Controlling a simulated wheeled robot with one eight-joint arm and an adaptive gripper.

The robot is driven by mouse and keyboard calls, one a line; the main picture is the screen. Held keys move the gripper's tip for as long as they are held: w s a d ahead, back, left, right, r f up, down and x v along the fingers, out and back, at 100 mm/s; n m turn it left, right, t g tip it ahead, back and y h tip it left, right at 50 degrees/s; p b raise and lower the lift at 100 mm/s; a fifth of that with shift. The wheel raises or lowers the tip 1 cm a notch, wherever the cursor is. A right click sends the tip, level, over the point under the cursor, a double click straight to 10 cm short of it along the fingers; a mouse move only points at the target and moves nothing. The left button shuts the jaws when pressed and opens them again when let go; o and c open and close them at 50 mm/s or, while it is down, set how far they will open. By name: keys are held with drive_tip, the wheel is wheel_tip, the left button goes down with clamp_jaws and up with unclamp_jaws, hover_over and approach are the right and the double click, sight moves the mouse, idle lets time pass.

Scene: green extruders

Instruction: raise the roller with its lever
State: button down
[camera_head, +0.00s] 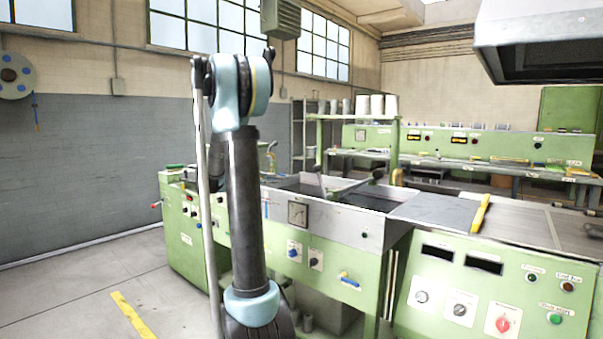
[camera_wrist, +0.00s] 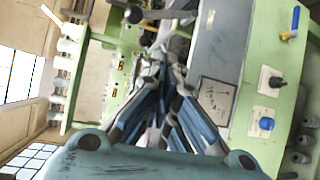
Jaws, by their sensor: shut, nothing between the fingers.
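A lever with a black ball knob (camera_head: 377,173) and a pale rod stands over the trough of the green extruder line in the head view. What seems to be the same black knob (camera_wrist: 132,14) and rod shows at the top edge of the wrist view. My gripper (camera_wrist: 164,68) is shut and empty, its fingers pointing toward the trough end. The knob lies beyond the fingertips, apart from them in the picture. In the head view my arm hides the gripper. I cannot clearly make out the roller in either view.
The trough's front panel carries a square dial (camera_head: 298,214), a blue knob (camera_head: 293,250) and a blue handle (camera_head: 350,281). A control cabinet (camera_head: 490,300) stands at the right. A shelf with white containers (camera_head: 376,105) rises behind. The floor at left is clear.

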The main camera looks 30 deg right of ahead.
drive_tip(key=shift+w+d+r+m+g+h, duration=0.15)
drive_tip(key=shift+w+r+g+h, duration=0.15)
drive_tip(key=shift+w, duration=0.45)
drive_tip(key=shift+w+a+r+m+g+h, duration=0.15)
drive_tip(key=shift+w+r+h, duration=0.15)
drive_tip(key=shift+w, duration=0.4)
drive_tip(key=shift+w+d+r+m+g+h, duration=0.1)
drive_tip(key=shift+w+r+g+h, duration=0.25)
drive_tip(key=shift+w, duration=0.4)
drive_tip(key=shift+f, duration=0.1)
drive_tip(key=s+x, duration=0.2)
drive_tip(key=x, duration=1.1)
drive_tip(key=shift+s+a, duration=0.35)
drive_tip(key=shift+s+d+r+m+y, duration=0.1)
drive_tip(key=shift+s+r+m+y, duration=0.2)
drive_tip(key=shift+r, duration=0.1)
